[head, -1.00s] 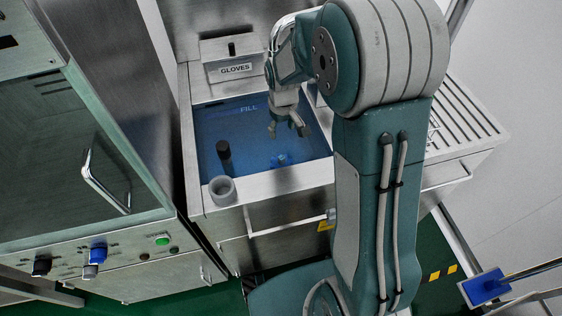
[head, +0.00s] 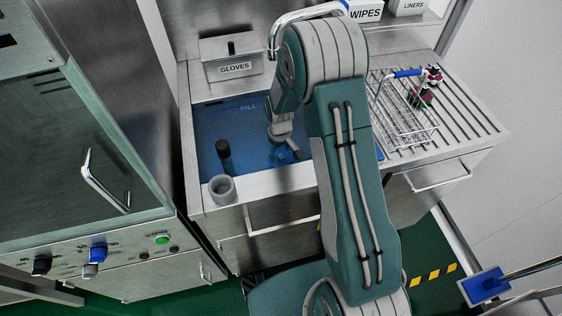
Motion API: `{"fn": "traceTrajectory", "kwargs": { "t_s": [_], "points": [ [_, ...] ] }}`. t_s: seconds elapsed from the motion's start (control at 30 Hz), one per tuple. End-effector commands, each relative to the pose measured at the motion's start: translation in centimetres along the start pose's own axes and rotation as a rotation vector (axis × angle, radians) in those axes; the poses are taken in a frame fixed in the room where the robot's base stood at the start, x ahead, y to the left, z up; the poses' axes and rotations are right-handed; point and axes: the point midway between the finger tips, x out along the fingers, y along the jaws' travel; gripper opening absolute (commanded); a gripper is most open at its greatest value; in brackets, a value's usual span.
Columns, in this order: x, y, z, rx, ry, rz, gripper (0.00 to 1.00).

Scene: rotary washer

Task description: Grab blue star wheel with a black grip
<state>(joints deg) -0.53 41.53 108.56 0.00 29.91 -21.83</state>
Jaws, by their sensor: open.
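A small blue object (head: 280,154) lies in the blue-filled sink basin, partly hidden behind my gripper. It may be the blue star wheel, but its shape and any black grip on it are too small to tell. A black-topped dark cylinder (head: 224,151) stands in the left part of the basin. I cannot tell whether it belongs to a wheel. My gripper (head: 284,147) is open and points down, just above or beside the small blue object. I cannot tell whether they touch.
The steel sink (head: 300,178) has raised rims around my gripper. A grey cup (head: 222,188) sits at its front left corner, and a GLOVES box (head: 232,62) and a faucet (head: 300,14) stand behind. A wire basket (head: 408,122) is on the ribbed drainboard (head: 462,110).

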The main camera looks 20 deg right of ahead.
Motion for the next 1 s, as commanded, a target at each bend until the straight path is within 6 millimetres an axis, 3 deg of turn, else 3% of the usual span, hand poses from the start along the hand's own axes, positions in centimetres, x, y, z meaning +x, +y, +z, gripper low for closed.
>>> {"fn": "traceTrajectory", "kwargs": {
  "t_s": [0.13, 0.4, 0.47, 0.57, 1.0],
  "points": [
    [1.9, 0.0, 0.0, 0.0, -0.001, 0.0, 0.69],
    [2.3, 0.0, 0.0, 0.0, 0.001, 0.0, 0.69],
    [2.3, 0.0, 0.0, 0.0, 0.001, 0.0, 0.46],
    [2.2, 0.0, 0.0, 0.0, 0.001, 0.0, 0.02],
    [1.8, 0.0, -0.1, 0.0, 0.002, 0.001, 0.0]
  ]
}}
